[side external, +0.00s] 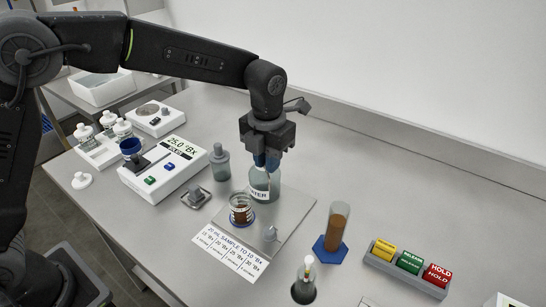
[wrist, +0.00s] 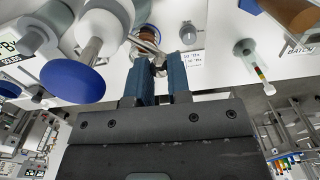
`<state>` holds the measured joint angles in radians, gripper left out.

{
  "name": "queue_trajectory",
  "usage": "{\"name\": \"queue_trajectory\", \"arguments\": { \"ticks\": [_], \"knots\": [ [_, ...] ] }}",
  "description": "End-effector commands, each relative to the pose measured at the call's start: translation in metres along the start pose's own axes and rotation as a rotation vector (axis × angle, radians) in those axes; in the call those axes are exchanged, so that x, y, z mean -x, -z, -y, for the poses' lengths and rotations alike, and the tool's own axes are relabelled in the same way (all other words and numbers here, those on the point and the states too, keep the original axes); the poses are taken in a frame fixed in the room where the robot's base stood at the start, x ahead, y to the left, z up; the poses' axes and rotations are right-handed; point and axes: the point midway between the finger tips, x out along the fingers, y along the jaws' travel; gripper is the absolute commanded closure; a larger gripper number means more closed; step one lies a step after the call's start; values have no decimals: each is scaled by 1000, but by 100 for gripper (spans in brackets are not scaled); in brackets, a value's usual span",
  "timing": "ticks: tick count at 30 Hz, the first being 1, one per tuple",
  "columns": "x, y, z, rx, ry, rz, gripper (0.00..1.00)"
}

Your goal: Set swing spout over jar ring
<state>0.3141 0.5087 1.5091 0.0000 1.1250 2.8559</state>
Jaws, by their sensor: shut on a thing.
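In the wrist view brown liquid (wrist: 148,33) shows just beyond my fingertips. A bottle labelled WATER (side external: 264,183) stands on the plate behind and right of the jar. My gripper (side external: 266,160) is low over this bottle's top, fingers down. A thin metallic tube, apparently the swing spout (wrist: 148,44), runs from there toward the jar. Whether its tip is over the ring cannot be told.
The refractometer (side external: 160,165) and a grey-capped bottle (side external: 219,162) stand to the left. A tall brown cylinder (side external: 337,228) on a blue base and a button box (side external: 409,268) stand to the right. A dark flask (side external: 304,285) is in front. Bare table lies between them.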

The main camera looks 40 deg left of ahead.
Motion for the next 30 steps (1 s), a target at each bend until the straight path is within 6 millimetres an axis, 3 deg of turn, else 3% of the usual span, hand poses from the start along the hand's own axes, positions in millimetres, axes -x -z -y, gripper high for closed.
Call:
{"name": "queue_trajectory", "arguments": {
  "ticks": [9,23,24,30],
  "knots": [
    [2,3,-5,-98,1,6,100],
    [2,3,-5,-111,1,8,100],
    [2,3,-5,-111,1,8,81],
    [2,3,-5,-111,1,5,62]
  ]
}}
